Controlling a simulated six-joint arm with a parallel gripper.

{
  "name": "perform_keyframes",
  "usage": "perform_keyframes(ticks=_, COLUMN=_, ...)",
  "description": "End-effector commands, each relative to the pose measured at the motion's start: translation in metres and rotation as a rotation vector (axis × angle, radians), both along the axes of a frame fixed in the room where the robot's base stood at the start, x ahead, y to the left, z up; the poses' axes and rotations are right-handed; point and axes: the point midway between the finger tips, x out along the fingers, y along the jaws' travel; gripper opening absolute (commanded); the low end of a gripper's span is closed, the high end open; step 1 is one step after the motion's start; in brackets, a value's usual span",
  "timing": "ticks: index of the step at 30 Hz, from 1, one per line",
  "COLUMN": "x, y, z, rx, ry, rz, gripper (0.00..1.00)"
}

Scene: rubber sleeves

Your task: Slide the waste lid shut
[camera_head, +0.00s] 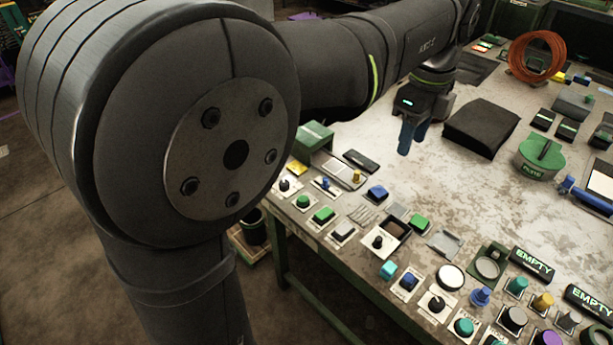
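No part is clearly marked as the waste lid at this size. A small square brown opening (397,228) sits in the bench top near its front edge. A flat grey plate (443,243) lies just right of it and may be its sliding lid; I cannot tell for sure. The opening looks uncovered. My gripper (407,145) points down above the bench, behind and clear of both, touching nothing that I can see. Its dark blue fingers look close together from this angle, so their gap cannot be judged. Nothing visible is held.
Several buttons, knobs and switches crowd the bench's front edge, including a green button (419,222) and a blue one (377,192). A black box (481,128), a green round container (541,157) and an orange coil (537,57) stand behind. The middle bench top is mostly clear.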

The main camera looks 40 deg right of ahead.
Motion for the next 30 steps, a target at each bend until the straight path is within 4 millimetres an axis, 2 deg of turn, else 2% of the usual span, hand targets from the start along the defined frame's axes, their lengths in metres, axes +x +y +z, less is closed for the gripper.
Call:
perform_keyframes(ticks=1, x=0.0, y=0.0, z=-0.002, rx=0.005, ry=0.004, rz=0.006, gripper=0.29)
perform_keyframes(ticks=3, x=0.003, y=0.003, z=-0.015, rx=0.031, ry=0.029, rz=0.04, gripper=0.16)
perform_keyframes(ticks=5, x=0.006, y=0.007, z=-0.036, rx=0.079, ry=0.079, rz=0.107, gripper=0.04)
perform_keyframes(ticks=6, x=0.008, y=0.012, z=-0.055, rx=0.125, ry=0.127, rz=0.173, gripper=0.0)
perform_keyframes(ticks=8, x=0.012, y=0.024, z=-0.09, rx=0.215, ry=0.217, rz=0.309, gripper=0.0)
perform_keyframes(ticks=9, x=0.014, y=0.034, z=-0.115, rx=0.287, ry=0.288, rz=0.418, gripper=0.0)
perform_keyframes(ticks=12, x=0.015, y=0.061, z=-0.169, rx=0.487, ry=0.474, rz=0.728, gripper=0.0)
perform_keyframes(ticks=15, x=0.012, y=0.087, z=-0.21, rx=0.703, ry=0.652, rz=1.049, gripper=0.0)
perform_keyframes(ticks=21, x=0.014, y=0.123, z=-0.26, rx=1.193, ry=0.995, rz=1.687, gripper=0.0)
perform_keyframes(ticks=26, x=0.03, y=0.143, z=-0.286, rx=1.664, ry=1.267, rz=2.138, gripper=0.0)
perform_keyframes(ticks=27, x=0.035, y=0.148, z=-0.292, rx=-1.775, ry=-1.323, rz=-2.213, gripper=0.0)
perform_keyframes(ticks=30, x=0.049, y=0.16, z=-0.305, rx=-1.654, ry=-1.175, rz=-1.904, gripper=0.0)
